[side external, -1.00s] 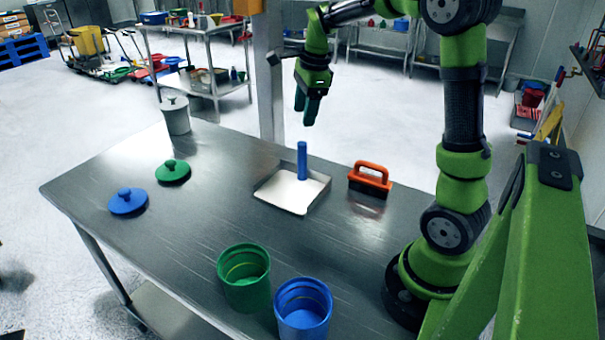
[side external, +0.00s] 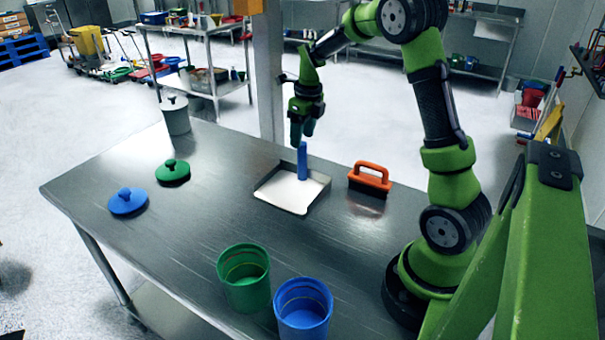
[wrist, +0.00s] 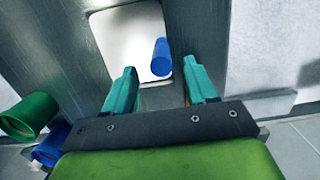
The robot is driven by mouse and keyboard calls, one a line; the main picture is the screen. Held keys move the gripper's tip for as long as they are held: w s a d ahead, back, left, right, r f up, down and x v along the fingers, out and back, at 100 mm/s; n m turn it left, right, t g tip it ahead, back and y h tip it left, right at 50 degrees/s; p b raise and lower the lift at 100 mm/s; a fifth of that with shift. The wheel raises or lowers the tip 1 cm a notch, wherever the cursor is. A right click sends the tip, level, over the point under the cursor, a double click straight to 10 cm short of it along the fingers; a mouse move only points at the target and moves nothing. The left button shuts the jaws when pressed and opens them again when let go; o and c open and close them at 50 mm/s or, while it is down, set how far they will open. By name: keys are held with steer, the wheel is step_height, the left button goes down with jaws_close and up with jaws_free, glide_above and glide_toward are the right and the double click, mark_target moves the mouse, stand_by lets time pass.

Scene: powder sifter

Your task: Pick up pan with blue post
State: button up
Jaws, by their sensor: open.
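The pan (side external: 288,194) is a shallow white tray lying flat on the steel table, with a blue post (side external: 302,162) standing upright at its back edge. My gripper (side external: 302,138) is open and empty, pointing down just above and slightly behind the post's top in the side view. In the wrist view, the fingers (wrist: 158,86) are spread, and the blue post (wrist: 161,58) shows ahead of them, between their lines and nearer the right finger. No contact is visible.
An orange-handled brush (side external: 369,179) stands right of the pan. Open green (side external: 244,279) and blue (side external: 303,309) containers stand at the table's front. Green (side external: 173,172) and blue (side external: 127,201) lids lie left, with a lidded grey canister (side external: 175,116) behind. The table's middle (side external: 200,215) is clear.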

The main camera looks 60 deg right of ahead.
mark_target(301, 153)
steer(key=shift+w+f, duration=0.2)
steer(key=shift+f, duration=3.2)
jaws_close()
steer(key=shift+w+r, duration=0.1)
steer(key=shift+r, duration=0.05)
